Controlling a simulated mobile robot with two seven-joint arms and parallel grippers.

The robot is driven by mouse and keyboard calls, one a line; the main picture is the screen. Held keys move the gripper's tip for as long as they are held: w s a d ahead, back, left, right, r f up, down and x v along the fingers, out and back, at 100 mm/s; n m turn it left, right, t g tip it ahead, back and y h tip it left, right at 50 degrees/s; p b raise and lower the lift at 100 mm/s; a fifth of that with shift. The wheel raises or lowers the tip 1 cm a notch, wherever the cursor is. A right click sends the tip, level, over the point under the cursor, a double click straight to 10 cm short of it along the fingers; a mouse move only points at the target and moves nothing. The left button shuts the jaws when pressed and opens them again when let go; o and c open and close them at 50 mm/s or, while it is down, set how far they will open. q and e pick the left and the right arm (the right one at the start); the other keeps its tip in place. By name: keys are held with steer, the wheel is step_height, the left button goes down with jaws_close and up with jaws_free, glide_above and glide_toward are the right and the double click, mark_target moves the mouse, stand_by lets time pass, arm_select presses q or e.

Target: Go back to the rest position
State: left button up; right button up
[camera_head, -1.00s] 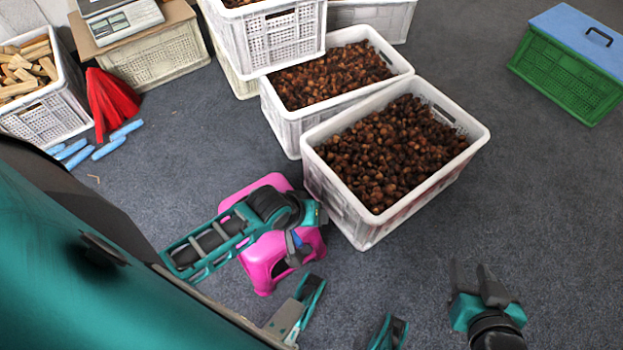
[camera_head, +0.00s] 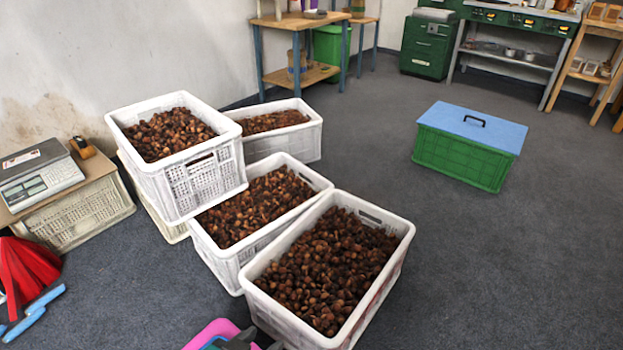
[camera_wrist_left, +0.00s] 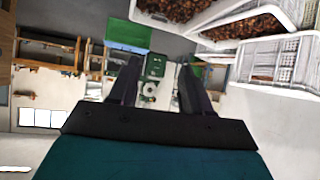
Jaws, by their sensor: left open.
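My left gripper (camera_wrist_left: 160,85) shows in the left wrist view with its two dark fingers apart and nothing between them. That view looks out over the room, tilted well off level, with the chestnut crates at its top right. In the head view only a small part of my arm shows at the bottom edge, over the pink stool (camera_head: 207,333). The left fingertips cannot be made out there. My right gripper is in neither current view.
White crates of chestnuts (camera_head: 388,262) stand close together at centre left. A green crate with a blue lid (camera_head: 470,124) stands apart at right. A scale (camera_head: 40,178) sits on a box at left, near red bags (camera_head: 22,275). Open floor lies at right.

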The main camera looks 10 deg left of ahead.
arm_select(q)
step_height(320, 180, up, 9)
steer(key=s+a+p, duration=0.1)
steer(key=a+p, duration=0.1)
steer(key=p, duration=0.8)
steer(key=shift+a+y+p, duration=0.25)
steer(key=shift+y+p, duration=0.05)
arm_select(e)
steer(key=s+d+r+h, duration=0.1)
steer(key=d+r, duration=0.2)
steer(key=r, duration=0.5)
steer(key=shift+s+r, duration=0.2)
arm_select(q)
steer(key=shift+s, duration=0.1)
arm_select(e)
steer(key=shift+d, duration=0.1)
